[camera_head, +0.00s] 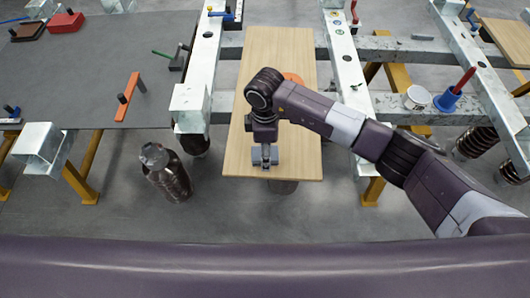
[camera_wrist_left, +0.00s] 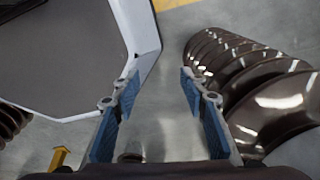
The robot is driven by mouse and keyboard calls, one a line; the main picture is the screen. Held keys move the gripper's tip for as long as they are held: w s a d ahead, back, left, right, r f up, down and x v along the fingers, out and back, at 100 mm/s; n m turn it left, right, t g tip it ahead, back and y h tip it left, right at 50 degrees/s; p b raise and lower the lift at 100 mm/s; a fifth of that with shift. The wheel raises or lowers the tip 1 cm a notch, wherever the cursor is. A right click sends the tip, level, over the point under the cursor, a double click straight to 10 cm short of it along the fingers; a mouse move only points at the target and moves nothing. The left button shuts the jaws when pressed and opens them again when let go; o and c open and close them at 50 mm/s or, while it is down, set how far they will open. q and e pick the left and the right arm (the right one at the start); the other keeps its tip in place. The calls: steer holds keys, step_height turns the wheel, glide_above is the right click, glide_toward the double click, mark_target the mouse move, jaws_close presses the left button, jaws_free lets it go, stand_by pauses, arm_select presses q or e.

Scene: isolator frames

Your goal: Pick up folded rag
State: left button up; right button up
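I cannot make out a folded rag for certain. An orange patch (camera_head: 293,78) shows on the wooden board (camera_head: 240,165), partly hidden behind my right arm; I cannot tell what it is. My right arm reaches in from the right, and its gripper (camera_head: 264,157) points down over the near part of the board. The fingers are too small to read. My left gripper is outside the head view. In the left wrist view the left gripper (camera_wrist_left: 158,82) is open, with blue finger pads apart and nothing between them, above the grey floor.
A brown ribbed insulator (camera_wrist_left: 270,85) lies close by the left gripper's right finger. A grey panel with a white rim (camera_wrist_left: 140,40) is at its upper left. A dark bottle-like object (camera_head: 167,175) stands left of the board. A grey table (camera_head: 80,95) holds several tools. A white cup (camera_head: 417,97) stands right.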

steer(key=shift+f, duration=0.7)
steer(key=c, duration=1.1)
steer(key=shift+c, duration=0.2)
steer(key=shift+r, duration=0.1)
step_height(320, 180, up, 20)
steer(key=b, duration=0.2)
steer(key=shift+b, duration=0.35)
